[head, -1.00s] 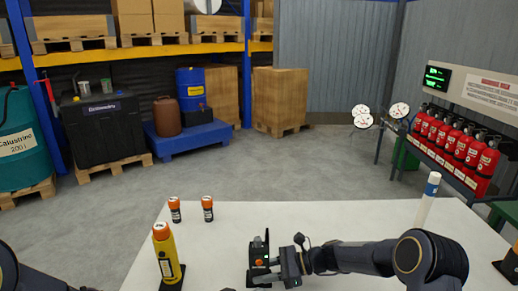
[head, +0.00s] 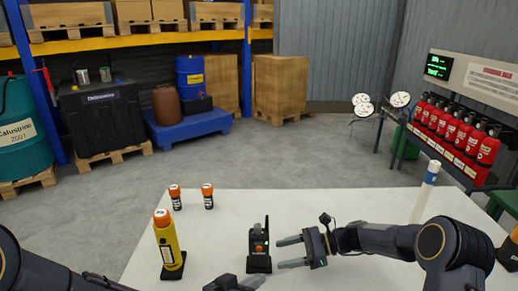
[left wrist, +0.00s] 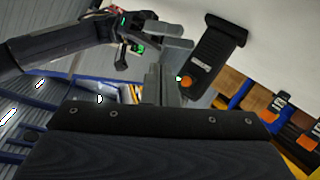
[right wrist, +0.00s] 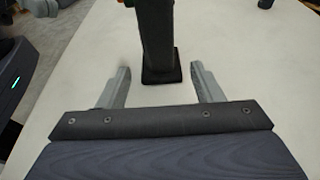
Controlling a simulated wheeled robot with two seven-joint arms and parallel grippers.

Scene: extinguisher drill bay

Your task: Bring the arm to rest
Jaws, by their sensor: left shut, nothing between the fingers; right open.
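My right gripper (head: 279,254) is open and empty, its fingers pointing left at a small black radio-like device (head: 258,248) with an orange button and a stub antenna. The device stands upright on its black base on the white table, just clear of the fingertips. In the right wrist view, the device's dark body (right wrist: 155,40) is ahead, beyond the two spread fingers (right wrist: 164,82). My left gripper (head: 250,282) is shut and empty at the bottom edge, in front of the device. The left wrist view shows the device (left wrist: 212,60) and the left fingers (left wrist: 166,84).
A yellow cylinder (head: 166,245) with an orange cap stands on a black base at left. Two small orange-capped canisters (head: 175,197) (head: 207,196) stand behind it. A white-and-blue tube (head: 424,194) stands at right. The table (head: 330,204) is clear between them.

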